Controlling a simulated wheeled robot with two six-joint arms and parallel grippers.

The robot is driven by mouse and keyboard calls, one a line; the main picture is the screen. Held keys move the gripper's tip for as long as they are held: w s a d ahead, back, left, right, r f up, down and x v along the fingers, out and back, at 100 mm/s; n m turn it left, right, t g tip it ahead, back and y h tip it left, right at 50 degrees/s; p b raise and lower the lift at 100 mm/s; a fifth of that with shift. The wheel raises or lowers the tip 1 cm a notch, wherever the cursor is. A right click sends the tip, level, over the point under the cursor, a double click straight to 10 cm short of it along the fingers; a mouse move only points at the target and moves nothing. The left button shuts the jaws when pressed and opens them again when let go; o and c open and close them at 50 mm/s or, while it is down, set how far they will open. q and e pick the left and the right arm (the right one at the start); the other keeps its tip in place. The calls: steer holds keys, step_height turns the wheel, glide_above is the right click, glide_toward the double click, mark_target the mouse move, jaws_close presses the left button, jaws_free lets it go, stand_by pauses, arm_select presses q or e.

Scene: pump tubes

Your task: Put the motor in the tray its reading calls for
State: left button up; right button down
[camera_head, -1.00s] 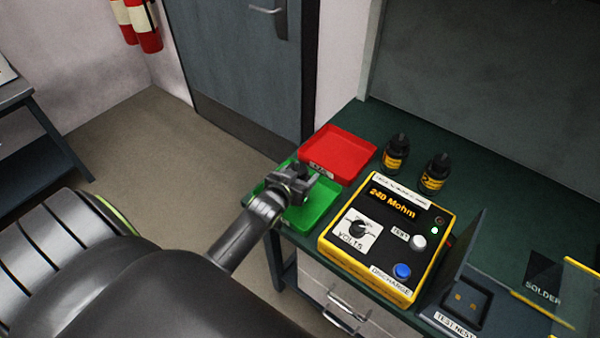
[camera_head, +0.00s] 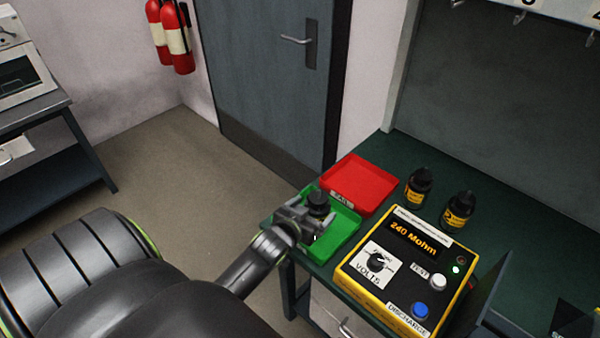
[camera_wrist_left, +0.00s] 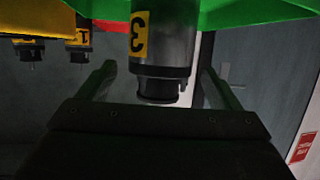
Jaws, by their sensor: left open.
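The motor (camera_head: 318,204), a dark cylinder, stands upright in the green tray (camera_head: 341,243). In the left wrist view the motor (camera_wrist_left: 162,50) is grey with a yellow label marked 3 and a black end. My left gripper (camera_head: 312,222) is at the motor over the green tray; its fingers are open on either side, with gaps showing in the wrist view. The red tray (camera_head: 372,192) is empty behind the green one. The yellow-edged meter (camera_head: 405,270) reads 240 Mohm, with a green light lit. My right gripper is not in view.
Two black motors with yellow labels (camera_head: 418,187) (camera_head: 457,211) stand on the green bench (camera_head: 500,215) behind the meter. A dark upright lid (camera_head: 486,296) is at the meter's right.

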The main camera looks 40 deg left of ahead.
arm_select(q)
steer(key=v, duration=0.7)
steer(key=shift+b, duration=0.35)
steer(key=s+d+f+g, duration=0.1)
steer(key=s+f+g, duration=0.2)
steer(key=s+g, duration=1.15)
steer(key=s+a+f+t, duration=0.1)
steer(key=s+f+t, duration=0.15)
steer(key=f, duration=0.95)
steer(key=s+f+t, duration=0.1)
steer(key=s+f, duration=0.2)
steer(key=f, duration=1)
steer(key=s+d+f+g, duration=0.1)
steer(key=s+f, duration=1.4)
steer(key=f, duration=0.1)
steer(key=shift+m+g+h, duration=0.3)
steer(key=shift+m+h, duration=0.1)
